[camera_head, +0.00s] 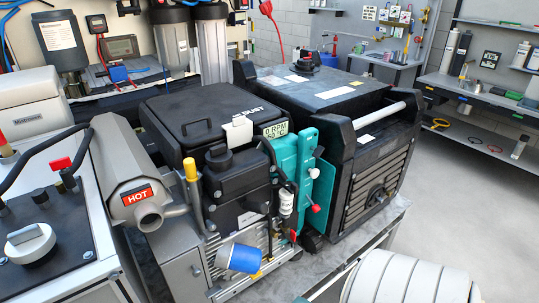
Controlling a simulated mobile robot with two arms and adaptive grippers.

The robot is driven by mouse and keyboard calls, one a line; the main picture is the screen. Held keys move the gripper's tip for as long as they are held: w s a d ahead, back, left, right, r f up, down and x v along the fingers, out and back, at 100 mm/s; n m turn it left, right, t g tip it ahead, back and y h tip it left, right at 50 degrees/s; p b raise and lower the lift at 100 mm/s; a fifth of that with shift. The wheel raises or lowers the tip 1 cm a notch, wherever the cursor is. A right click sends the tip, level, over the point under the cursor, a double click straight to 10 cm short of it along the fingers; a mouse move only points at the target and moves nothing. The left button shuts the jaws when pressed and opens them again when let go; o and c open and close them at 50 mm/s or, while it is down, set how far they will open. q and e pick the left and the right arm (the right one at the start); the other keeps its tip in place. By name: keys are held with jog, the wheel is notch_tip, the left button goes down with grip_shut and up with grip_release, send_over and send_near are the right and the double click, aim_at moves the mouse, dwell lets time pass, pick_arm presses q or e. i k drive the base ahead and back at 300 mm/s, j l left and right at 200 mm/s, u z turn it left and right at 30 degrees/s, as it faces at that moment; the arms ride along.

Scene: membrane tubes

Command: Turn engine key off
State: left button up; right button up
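The engine (235,200) stands on a bench in the middle, with a black tank, a yellow-handled lever and a blue cylinder at its lower front. A teal control panel (291,170) is on its right side. A small display (276,129) at the panel's top appears to read 0 RPM. A small red knob or key (316,208) sticks out from the panel's lower right edge. I cannot tell whether it is the engine key or which way it is turned.
A silver muffler (133,165) marked HOT juts forward left of the engine. A black generator-like unit (345,130) stands close on the right. Clear floor (475,215) lies to the right.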

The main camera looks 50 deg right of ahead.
aim_at(318, 152)
jog(key=z, duration=1.95)
